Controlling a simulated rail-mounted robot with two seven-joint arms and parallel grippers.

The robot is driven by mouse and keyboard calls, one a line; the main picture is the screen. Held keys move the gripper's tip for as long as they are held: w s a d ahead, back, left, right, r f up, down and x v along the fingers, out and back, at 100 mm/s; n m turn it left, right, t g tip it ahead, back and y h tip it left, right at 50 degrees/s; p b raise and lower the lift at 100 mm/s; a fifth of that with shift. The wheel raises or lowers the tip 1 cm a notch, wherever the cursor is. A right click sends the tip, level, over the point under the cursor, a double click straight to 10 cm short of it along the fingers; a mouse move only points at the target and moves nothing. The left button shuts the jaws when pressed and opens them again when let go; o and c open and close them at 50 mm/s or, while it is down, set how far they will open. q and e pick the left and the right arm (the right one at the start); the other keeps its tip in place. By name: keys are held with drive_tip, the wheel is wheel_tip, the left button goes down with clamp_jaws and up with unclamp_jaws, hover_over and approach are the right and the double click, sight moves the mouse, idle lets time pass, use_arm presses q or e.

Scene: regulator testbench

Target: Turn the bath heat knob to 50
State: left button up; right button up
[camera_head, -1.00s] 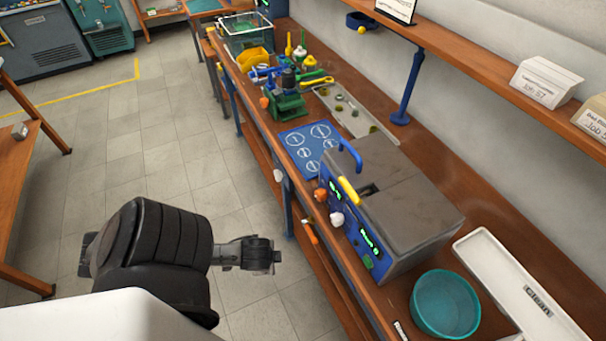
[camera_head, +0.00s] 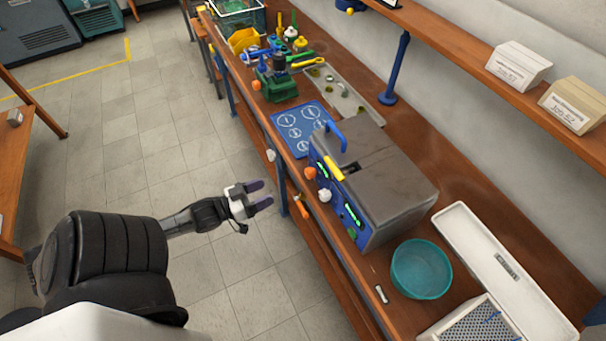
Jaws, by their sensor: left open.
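The bath (camera_head: 390,190) is a grey metal box on the bench with a blue front panel that faces left. An orange knob (camera_head: 310,173) and a white knob (camera_head: 325,195) stick out of the panel. I cannot read their labels or settings, nor tell which is the heat knob. Green lit displays (camera_head: 351,213) are too small to read. My left gripper (camera_head: 266,195) is open and empty, with its fingers pointing right toward the panel. It is over the floor, left of the bench edge, apart from both knobs. My right gripper is out of view.
A teal bowl (camera_head: 421,269) and a white tray (camera_head: 500,270) stand right of the bath. A blue mat (camera_head: 300,130) and a green vise (camera_head: 275,85) lie beyond it. An orange-handled tool (camera_head: 302,206) hangs by the bench front. The floor left of the bench is clear.

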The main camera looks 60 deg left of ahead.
sight(307, 174)
use_arm(q)
drive_tip(key=w+p, duration=0.1)
drive_tip(key=w, duration=1.1)
drive_tip(key=shift+w+d+r+p, duration=0.1)
drive_tip(key=shift+w+p, duration=0.05)
drive_tip(key=shift+p, duration=0.2)
drive_tip(key=shift+w, duration=0.75)
drive_tip(key=c, duration=0.9)
